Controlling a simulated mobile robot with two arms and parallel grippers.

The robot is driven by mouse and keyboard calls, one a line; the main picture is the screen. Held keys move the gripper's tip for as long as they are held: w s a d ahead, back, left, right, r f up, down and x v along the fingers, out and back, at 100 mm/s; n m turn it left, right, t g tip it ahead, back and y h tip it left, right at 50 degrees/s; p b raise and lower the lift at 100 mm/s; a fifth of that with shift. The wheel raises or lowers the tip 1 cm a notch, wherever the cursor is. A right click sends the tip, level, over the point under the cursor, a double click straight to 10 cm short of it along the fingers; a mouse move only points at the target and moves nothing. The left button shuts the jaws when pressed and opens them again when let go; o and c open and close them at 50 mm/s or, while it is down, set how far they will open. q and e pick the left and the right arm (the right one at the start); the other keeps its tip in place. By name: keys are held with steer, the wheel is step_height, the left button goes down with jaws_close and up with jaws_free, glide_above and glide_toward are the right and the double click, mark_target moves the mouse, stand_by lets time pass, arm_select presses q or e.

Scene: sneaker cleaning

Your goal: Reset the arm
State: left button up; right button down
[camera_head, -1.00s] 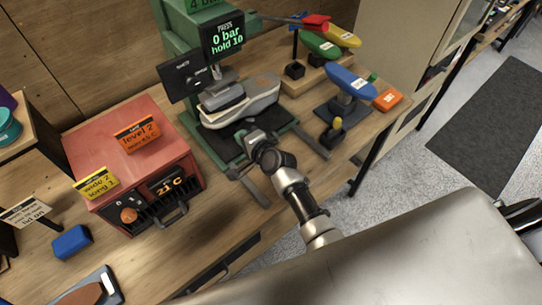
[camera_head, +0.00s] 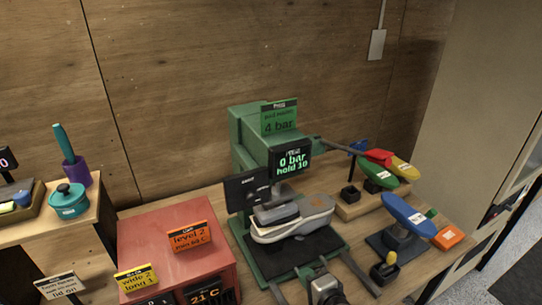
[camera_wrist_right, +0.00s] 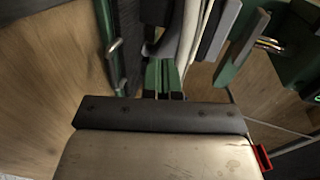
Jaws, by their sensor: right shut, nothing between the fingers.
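My right gripper (camera_head: 326,288) shows at the bottom edge of the head view, in front of the green press (camera_head: 249,150). It is shut and empty, apart from the shoe. The rest of the right arm is below the frame. In the right wrist view my gripper's dark body (camera_wrist_right: 160,116) fills the lower middle. A grey sneaker (camera_head: 300,226) with a pale sole sits on the press, under its grey pad (camera_head: 276,213). My left gripper is in neither current view.
A red heater box (camera_head: 150,243) stands left of the press. Right of it are a stand with a blue form (camera_head: 408,214), a rack with coloured forms (camera_head: 380,172) and an orange block (camera_head: 447,238). A teal pot (camera_head: 69,201) sits on the left shelf.

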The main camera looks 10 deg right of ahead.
steer(key=s+d+n+g+h, duration=0.25)
steer(key=s+n+g, duration=0.4)
steer(key=s, duration=0.65)
steer(key=s+d+n+g+h, duration=0.2)
steer(key=s+d+n+g, duration=0.2)
steer(key=s+n, duration=0.7)
step_height(320, 180, down, 28)
steer(key=s+m+b, duration=0.1)
steer(key=s+b, duration=0.1)
steer(key=s+d+f+g+b, duration=0.2)
steer(key=s+d+f, duration=0.1)
steer(key=s+f, duration=1.3)
steer(key=shift+s+f, duration=0.15)
steer(key=shift+f, duration=0.3)
steer(key=c, duration=1.8)
jaws_free()
steer(key=shift+h, duration=0.25)
